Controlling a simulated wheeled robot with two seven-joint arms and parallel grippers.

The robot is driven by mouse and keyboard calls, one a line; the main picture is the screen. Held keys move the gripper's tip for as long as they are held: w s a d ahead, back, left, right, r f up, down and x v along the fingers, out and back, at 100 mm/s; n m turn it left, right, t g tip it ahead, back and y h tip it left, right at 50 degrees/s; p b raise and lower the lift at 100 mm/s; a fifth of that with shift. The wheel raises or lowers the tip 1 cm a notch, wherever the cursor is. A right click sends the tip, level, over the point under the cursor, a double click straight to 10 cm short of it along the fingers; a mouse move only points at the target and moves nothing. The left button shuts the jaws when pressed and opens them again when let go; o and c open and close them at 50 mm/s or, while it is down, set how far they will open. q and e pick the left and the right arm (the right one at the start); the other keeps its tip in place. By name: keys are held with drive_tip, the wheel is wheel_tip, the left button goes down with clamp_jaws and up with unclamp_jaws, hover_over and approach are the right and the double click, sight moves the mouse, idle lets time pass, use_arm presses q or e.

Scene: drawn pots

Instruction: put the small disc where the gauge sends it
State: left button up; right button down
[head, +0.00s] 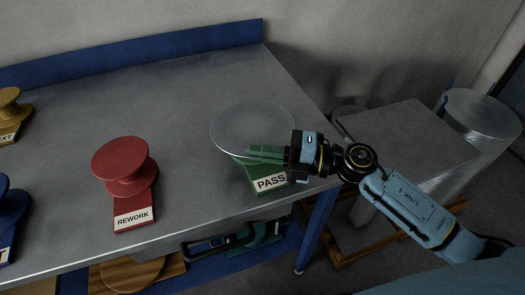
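A round, pale grey, see-through-looking disc shape (250,126) sits over the green stand labelled PASS (252,181); I cannot tell whether it is the small disc or a cover. My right gripper (252,155) reaches in from the right, with its green fingers at the near edge of that shape. Whether the fingers touch it or hold anything is unclear. The red stand labelled REWORK (124,164) has a bare top. No gauge is recognisable. My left gripper is out of view.
A yellow stand (10,104) and a blue stand (12,204), with partly cut-off labels, are at the left edge. The metal table (160,95) has free room at the back, with a blue rail (150,53) behind. A grey cylinder (478,125) stands at right.

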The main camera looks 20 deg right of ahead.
drive_tip(key=c, duration=1.6)
unclamp_jaws()
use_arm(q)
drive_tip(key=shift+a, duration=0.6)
use_arm(e)
drive_tip(key=shift+o, duration=0.2)
drive_tip(key=shift+d, duration=0.1)
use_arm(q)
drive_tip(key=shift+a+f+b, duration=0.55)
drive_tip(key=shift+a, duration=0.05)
use_arm(e)
drive_tip(key=v, duration=1.3)
drive_tip(key=shift+s, duration=0.1)
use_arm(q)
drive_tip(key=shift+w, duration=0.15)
use_arm(e)
drive_tip(key=shift+s, duration=0.1)
